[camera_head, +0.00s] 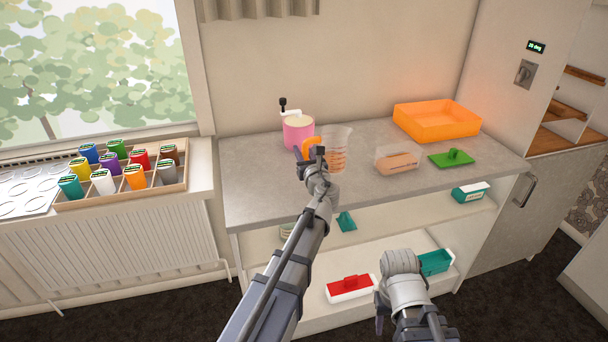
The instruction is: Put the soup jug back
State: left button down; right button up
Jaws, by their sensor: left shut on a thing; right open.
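The soup jug (339,146) looks like the clear jug with reddish markings and an orange handle, near the middle of the grey worktop (258,190). My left gripper (311,154) is shut on the jug's orange handle. The jug stands upright; whether its base touches the worktop is hard to tell. My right gripper (382,318) is open and low in front of the shelves, with its fingers partly hidden by its own wrist.
A pink pot with a crank (298,132) stands close behind the jug's left side. A clear container (397,160), a green lid (452,158) and an orange tray (437,121) are to the right. Lidded boxes sit on shelves below. The worktop's left front is clear.

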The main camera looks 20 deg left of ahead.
pick_arm(q)
jog(key=shift+f+b, duration=1.9)
jog(key=shift+f, duration=0.45)
jog(key=shift+f, duration=0.15)
jog(key=c, duration=0.7)
grip_release()
jog(key=shift+r, duration=0.3)
jog(key=v, duration=1.2)
jog(key=shift+f, duration=0.15)
